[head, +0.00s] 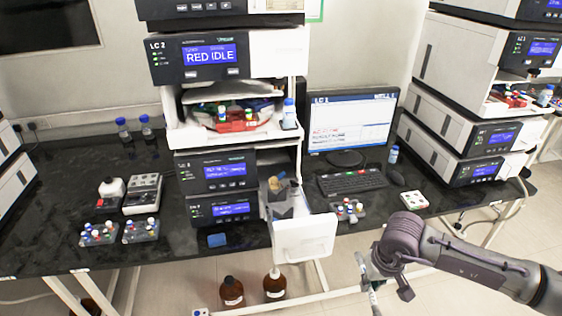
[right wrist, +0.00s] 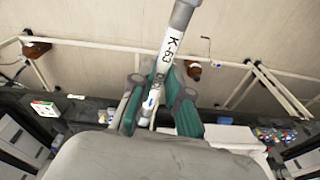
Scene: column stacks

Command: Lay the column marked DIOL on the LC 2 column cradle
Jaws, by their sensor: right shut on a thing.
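My right gripper (head: 376,264) is at the lower right of the head view, in front of the bench and below its front edge. In the right wrist view my right gripper (right wrist: 157,100) is shut on a grey-white column (right wrist: 168,48). The column's label reads K-63, with a second marking between the fingers too small to read surely. My left gripper is not in view.
An open white drawer (head: 305,240) juts from the LC 2 stack over the bench front. A monitor (head: 350,120), keyboard (head: 350,180) and vial rack (head: 348,209) stand to its right. The LC 1 stack (head: 450,120) is at far right. Brown bottles (head: 232,291) stand on the floor.

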